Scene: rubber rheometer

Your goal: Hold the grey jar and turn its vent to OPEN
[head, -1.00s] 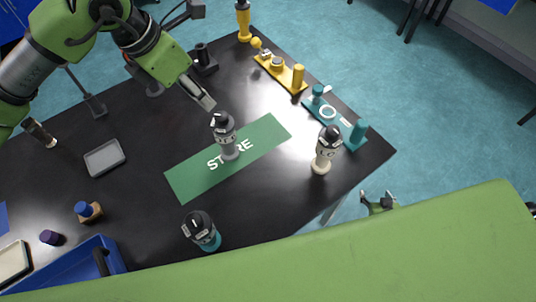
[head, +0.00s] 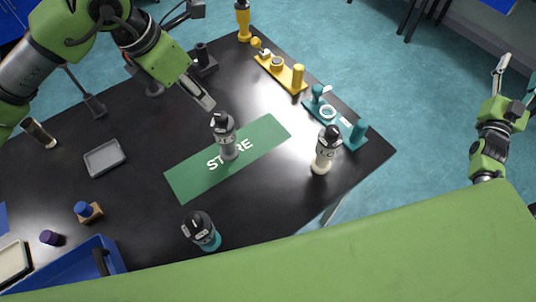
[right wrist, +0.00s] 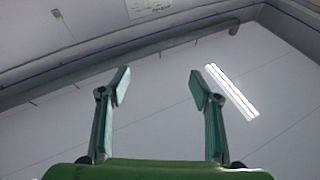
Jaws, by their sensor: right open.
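The grey jar (head: 229,152) stands upright on the green STORE mat (head: 185,184) in the head view. It has a dark cap (head: 222,120) with a pale mark; which way the vent is set is too small to read. My left gripper (head: 208,102) points down toward the jar from the upper left, a little apart from its cap. Its fingers overlap in the view, so their gap cannot be judged. My right gripper (head: 517,72) is open and empty, out over the floor to the right of the table. In the right wrist view its fingers (right wrist: 158,88) stand wide apart.
A cream jar (head: 322,161) stands right of the mat and a teal jar (head: 208,240) near the front edge. Yellow (head: 285,76) and teal (head: 337,124) fixtures line the far right edge. A grey tray (head: 104,157) and blue bin (head: 75,275) are at left.

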